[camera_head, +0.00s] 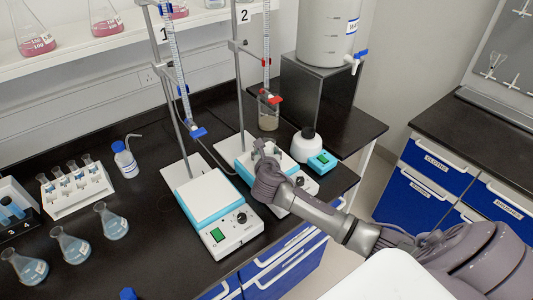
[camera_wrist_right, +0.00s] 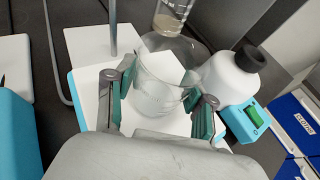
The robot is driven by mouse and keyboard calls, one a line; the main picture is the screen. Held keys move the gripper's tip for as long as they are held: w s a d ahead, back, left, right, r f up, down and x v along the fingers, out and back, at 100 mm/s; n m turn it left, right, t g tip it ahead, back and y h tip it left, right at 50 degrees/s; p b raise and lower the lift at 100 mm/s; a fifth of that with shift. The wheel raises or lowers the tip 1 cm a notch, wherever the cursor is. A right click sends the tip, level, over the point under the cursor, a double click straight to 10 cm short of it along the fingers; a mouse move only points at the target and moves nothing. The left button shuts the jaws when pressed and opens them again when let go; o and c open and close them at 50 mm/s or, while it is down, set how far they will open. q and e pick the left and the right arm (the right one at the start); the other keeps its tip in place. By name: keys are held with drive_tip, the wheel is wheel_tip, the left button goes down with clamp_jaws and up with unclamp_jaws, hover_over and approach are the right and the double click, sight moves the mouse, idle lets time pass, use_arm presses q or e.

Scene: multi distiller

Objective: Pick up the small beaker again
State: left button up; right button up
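The small beaker (camera_wrist_right: 158,88) is clear glass and looks empty. In the right wrist view it stands between the two fingers of my right gripper (camera_wrist_right: 160,95), above the white top of the right-hand stirrer (camera_wrist_right: 85,95). The fingers flank its sides very closely; whether both pads press on the glass is unclear. In the head view my right gripper (camera_head: 264,150) is low over the right-hand stirrer (camera_head: 230,147) and largely hides the beaker. My left gripper is not in view.
A beaker with brownish contents (camera_head: 268,112) stands behind, under a burette (camera_head: 266,50). A white black-capped bottle (camera_head: 305,145) is close on the right. Another stirrer (camera_head: 205,197) and a wash bottle (camera_head: 125,160) are left. Flasks (camera_head: 75,247) stand at front left.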

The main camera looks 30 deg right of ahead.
drive_tip(key=c, duration=0.7)
drive_tip(key=shift+r, duration=0.1)
